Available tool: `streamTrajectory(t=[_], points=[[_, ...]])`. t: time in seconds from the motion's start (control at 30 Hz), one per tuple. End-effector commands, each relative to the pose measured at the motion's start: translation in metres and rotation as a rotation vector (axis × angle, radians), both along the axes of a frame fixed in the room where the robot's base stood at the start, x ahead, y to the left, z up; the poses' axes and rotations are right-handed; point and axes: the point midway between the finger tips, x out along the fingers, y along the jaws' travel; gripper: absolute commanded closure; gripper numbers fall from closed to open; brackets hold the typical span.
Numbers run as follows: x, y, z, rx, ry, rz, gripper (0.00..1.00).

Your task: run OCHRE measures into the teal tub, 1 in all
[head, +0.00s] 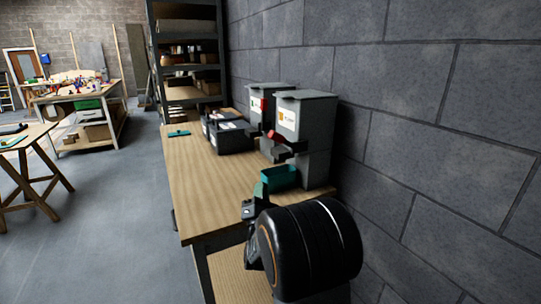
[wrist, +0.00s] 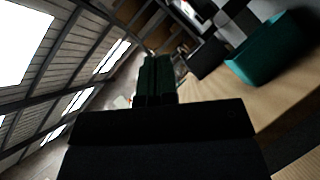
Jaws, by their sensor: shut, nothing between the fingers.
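The teal tub (head: 280,178) stands on the wooden table at the foot of the nearer grey dispenser (head: 305,125), which has a white label with an orange mark. The tub also shows in the wrist view (wrist: 268,50), at the upper right. Its inside is too small to make out. A second grey dispenser (head: 256,103) stands behind, with a label too small to read. My gripper (head: 262,188) is just in front and left of the tub in the head view. In the wrist view my gripper (wrist: 157,62) has its dark green fingers together, with nothing between them.
The wooden table (head: 205,185) has free room on its left side. Dark boxes (head: 230,135) stand farther back, and a small teal item (head: 179,133) lies near the far left edge. A grey block wall (head: 430,130) runs close along the right.

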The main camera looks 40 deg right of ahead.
Motion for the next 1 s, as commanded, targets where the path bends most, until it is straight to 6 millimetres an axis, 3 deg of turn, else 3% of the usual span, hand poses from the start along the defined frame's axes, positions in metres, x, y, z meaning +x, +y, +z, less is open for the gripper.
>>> streamTrajectory(t=[0.57,1.0], points=[[-0.003,-0.004,0.002,-0.062,-0.010,-0.054,1.00],[0.042,-0.038,0.045,-0.061,-0.011,-0.054,1.00]])
